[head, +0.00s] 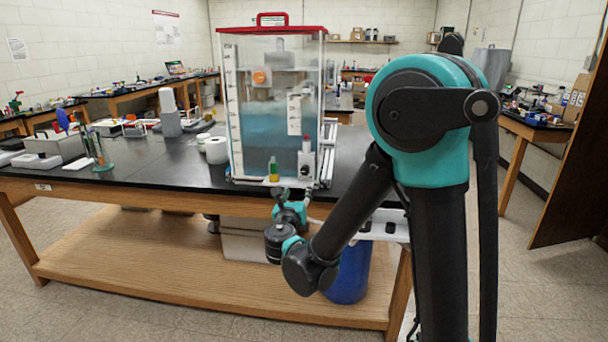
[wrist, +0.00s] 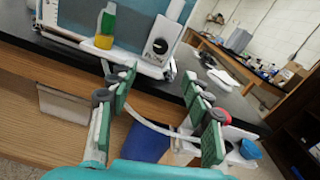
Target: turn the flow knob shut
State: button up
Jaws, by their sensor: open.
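The flow knob is a black round dial on a small white box; it shows in the wrist view (wrist: 160,46) and, small, in the head view (head: 304,170). The box stands at the front foot of the clear tank (head: 262,110), right of a small green and yellow bottle (head: 273,168). My gripper (wrist: 161,78) is open and empty, with green pads spread apart. The knob lies ahead of and above the gap between the fingertips in the wrist view, and nothing touches it. In the head view my gripper is at the table's front edge, just below the box, its fingers partly hidden.
The tank has a red lid and holds blue liquid on the black tabletop (head: 160,168). A pale hose (wrist: 150,126) runs below the box. A blue bin (head: 350,275) stands under the table.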

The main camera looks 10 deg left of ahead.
aim_at(305, 171)
jog(key=w, duration=1.5)
jog(key=shift+w+d, duration=0.1)
jog(key=shift+d, duration=0.2)
jog(key=shift+c, duration=0.4)
grip_shut()
